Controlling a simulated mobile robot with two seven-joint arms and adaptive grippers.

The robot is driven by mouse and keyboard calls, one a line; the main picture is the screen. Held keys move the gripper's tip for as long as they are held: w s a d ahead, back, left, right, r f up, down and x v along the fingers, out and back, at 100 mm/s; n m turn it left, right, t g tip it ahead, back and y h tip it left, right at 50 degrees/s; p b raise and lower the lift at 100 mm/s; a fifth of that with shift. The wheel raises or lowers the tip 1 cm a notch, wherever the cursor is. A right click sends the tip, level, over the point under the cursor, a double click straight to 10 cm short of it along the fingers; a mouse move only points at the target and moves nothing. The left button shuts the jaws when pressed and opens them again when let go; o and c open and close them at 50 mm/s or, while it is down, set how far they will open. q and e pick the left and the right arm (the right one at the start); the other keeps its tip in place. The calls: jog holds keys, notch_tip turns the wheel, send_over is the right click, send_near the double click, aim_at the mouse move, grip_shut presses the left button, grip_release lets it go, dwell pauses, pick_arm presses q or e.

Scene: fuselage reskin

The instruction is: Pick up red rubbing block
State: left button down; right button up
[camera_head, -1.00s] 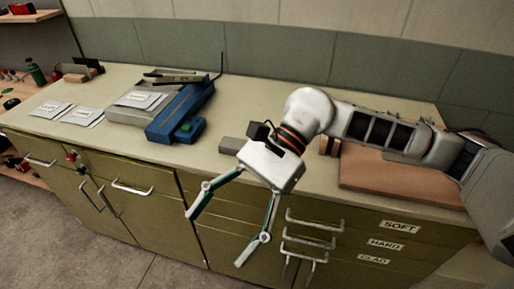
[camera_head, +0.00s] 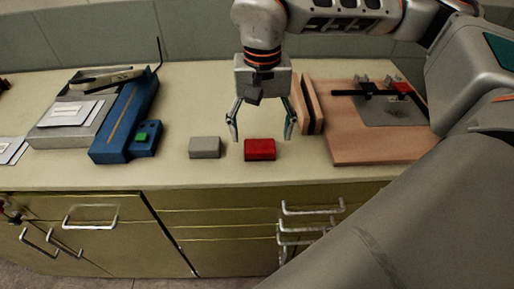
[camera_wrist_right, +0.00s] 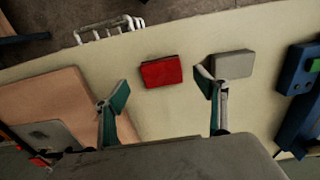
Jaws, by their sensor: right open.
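The red rubbing block (camera_head: 260,149) lies flat on the counter near its front edge. In the right wrist view the red block (camera_wrist_right: 161,72) lies beyond the fingertips, between their lines and apart from both. My right gripper (camera_head: 261,134) is open and empty, pointing down above and slightly behind the block. In the right wrist view its two fingers (camera_wrist_right: 160,92) are spread wide, the right one close to the grey block. My left gripper is not in view.
A grey block (camera_head: 205,148) lies left of the red one. Further left is a blue device (camera_head: 117,128) with a green button. A wooden board (camera_head: 365,150) with a clamped plate lies right, beside an upright wooden block (camera_head: 307,105). Drawer handles (camera_head: 311,208) stick out below the counter.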

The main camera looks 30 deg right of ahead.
aim_at(260, 145)
jog(key=f, duration=0.3)
jog(key=w+f, duration=0.1)
jog(key=f, duration=0.1)
jog(key=shift+d+f, duration=0.15)
jog(key=shift+f, duration=0.05)
jog(key=c, duration=1.2)
